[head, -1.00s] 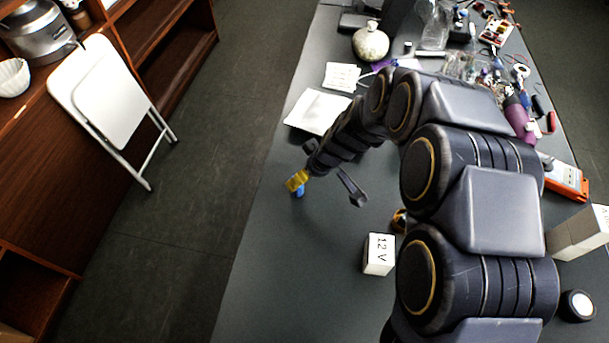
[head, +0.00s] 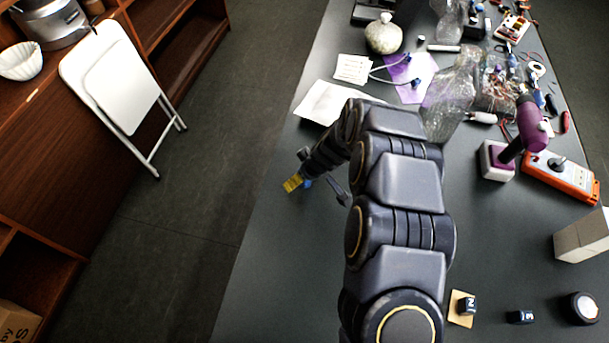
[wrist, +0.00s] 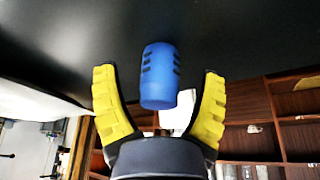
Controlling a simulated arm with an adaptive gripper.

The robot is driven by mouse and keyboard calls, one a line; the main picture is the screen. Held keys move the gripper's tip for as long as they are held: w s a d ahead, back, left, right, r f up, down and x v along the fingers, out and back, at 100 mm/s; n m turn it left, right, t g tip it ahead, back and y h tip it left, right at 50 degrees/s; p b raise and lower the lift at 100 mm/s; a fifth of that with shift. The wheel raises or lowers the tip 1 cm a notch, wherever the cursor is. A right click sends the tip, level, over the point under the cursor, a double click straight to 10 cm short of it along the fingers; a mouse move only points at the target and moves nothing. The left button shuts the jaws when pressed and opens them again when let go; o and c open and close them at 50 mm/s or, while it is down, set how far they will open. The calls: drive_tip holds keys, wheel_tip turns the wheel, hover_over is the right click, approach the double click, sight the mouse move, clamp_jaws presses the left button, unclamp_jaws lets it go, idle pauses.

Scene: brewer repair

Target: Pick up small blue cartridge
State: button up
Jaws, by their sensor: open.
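The small blue cartridge (wrist: 160,76) is a rounded blue cylinder with dark slots. In the wrist view it stands out from the dark table surface, between the two yellow ribbed fingers of my gripper (wrist: 158,73). Gaps show on both sides of it, so the fingers look apart from it. In the head view my gripper (head: 299,184) is low near the table's left edge, with one yellow finger showing. A small bit of the blue cartridge (head: 308,183) shows beside that finger; the rest is hidden by the gripper and wrist.
White papers (head: 326,101) lie just beyond my gripper. A round vase (head: 383,35), plastic bags, a purple tool (head: 525,130) and an orange meter (head: 562,177) stand farther back and right. The table's left edge is close; the front left is clear.

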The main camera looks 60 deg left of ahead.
drive_tip(key=c, duration=1.2)
drive_tip(key=shift+r, duration=0.1)
